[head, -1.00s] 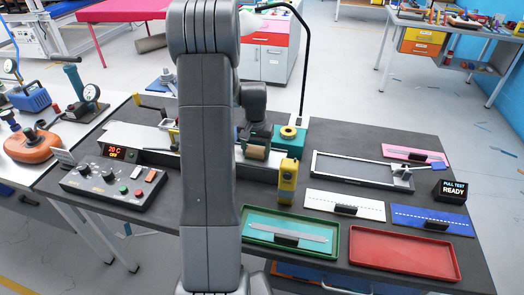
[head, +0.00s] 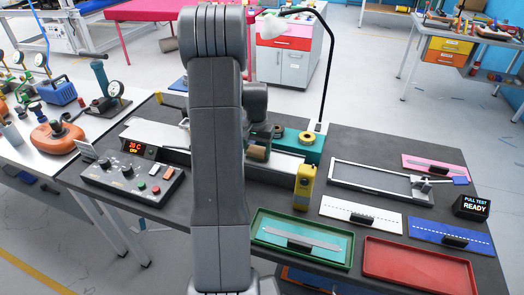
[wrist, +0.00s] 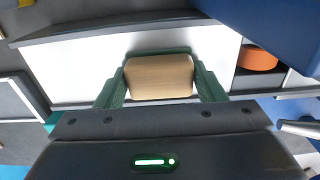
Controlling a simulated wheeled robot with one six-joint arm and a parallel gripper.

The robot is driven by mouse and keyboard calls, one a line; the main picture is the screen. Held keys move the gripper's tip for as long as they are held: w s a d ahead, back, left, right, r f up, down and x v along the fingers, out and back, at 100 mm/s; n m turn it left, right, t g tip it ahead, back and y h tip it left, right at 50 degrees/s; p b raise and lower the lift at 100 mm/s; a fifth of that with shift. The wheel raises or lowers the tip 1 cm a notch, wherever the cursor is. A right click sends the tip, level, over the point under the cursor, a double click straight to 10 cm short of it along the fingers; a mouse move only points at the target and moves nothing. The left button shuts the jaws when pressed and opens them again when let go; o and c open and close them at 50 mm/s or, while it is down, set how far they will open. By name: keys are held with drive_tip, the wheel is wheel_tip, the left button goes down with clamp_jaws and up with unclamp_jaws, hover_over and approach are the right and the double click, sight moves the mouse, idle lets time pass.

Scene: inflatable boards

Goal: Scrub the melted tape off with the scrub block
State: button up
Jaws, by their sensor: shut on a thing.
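My gripper (wrist: 160,85) is shut on the wooden scrub block (wrist: 160,77), which sits between its green fingers in the wrist view. In the head view the block (head: 257,152) shows just right of my arm, low over the long pale bed of the bench machine (head: 284,160). In the wrist view a white surface (wrist: 75,65) lies beyond the block. I cannot tell whether the block touches it. No melted tape can be made out; my arm hides part of the bed.
A yellow device (head: 304,187) and green tray (head: 345,264) stand right of my arm. Beyond are a red tray (head: 415,264), a metal frame (head: 340,185), board samples and a lamp (head: 330,65).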

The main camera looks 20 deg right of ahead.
sight(285, 163)
drive_tip(key=shift+w+a, duration=0.6)
drive_tip(key=shift+a, duration=0.3)
drive_tip(key=shift+s+d+f+b, duration=0.25)
drive_tip(key=shift+s+d, duration=0.5)
drive_tip(key=shift+d, duration=0.25)
drive_tip(key=shift+s+d+f+b, duration=0.1)
drive_tip(key=shift+s+d+b, duration=0.15)
drive_tip(key=shift+s+d, duration=0.65)
drive_tip(key=shift+c, duration=0.4)
drive_tip(key=shift+s+d+r, duration=0.1)
drive_tip(key=shift+s+d, duration=0.5)
drive_tip(key=shift+d, duration=0.45)
drive_tip(key=shift+s+d+r, duration=0.1)
drive_tip(key=shift+s+d, duration=0.45)
drive_tip(key=shift+d, duration=0.5)
drive_tip(key=shift+s+d, duration=0.6)
drive_tip(key=shift+d, duration=0.45)
drive_tip(key=shift+w+a, duration=1.15)
drive_tip(key=shift+a, duration=0.55)
drive_tip(key=shift+w+a, duration=1.1)
drive_tip(key=shift+a, duration=0.6)
drive_tip(key=shift+w+a, duration=1.15)
drive_tip(key=shift+a, duration=0.55)
drive_tip(key=shift+r+p, duration=1.9)
drive_tip(key=shift+r, duration=1.15)
